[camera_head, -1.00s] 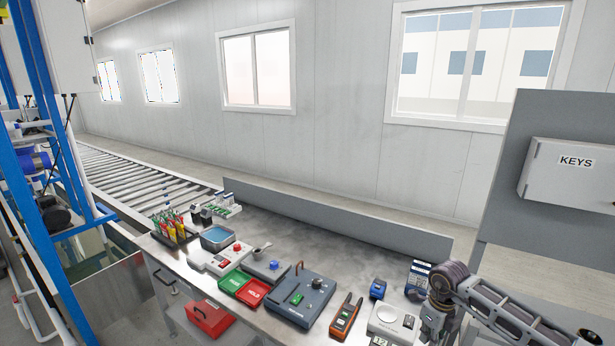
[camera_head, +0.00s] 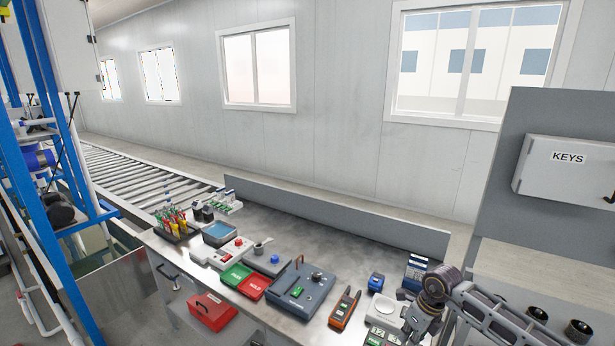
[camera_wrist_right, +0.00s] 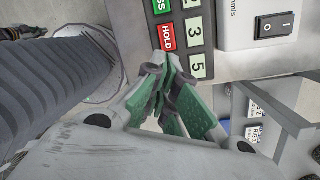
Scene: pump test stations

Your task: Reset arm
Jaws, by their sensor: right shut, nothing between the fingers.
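My right arm comes in from the lower right in the head view, with its gripper (camera_head: 418,322) low over the right end of the bench. In the right wrist view the gripper (camera_wrist_right: 165,72) has its green-padded fingers closed together with nothing between them. My left gripper is not in view.
On the bench (camera_head: 345,262) are a grey box with a handle (camera_head: 300,290), an orange handheld meter (camera_head: 344,308), a blue item (camera_head: 375,283), green and red trays (camera_head: 252,287) and a tool holder (camera_head: 175,225). A KEYS cabinet (camera_head: 567,157) stands at the right.

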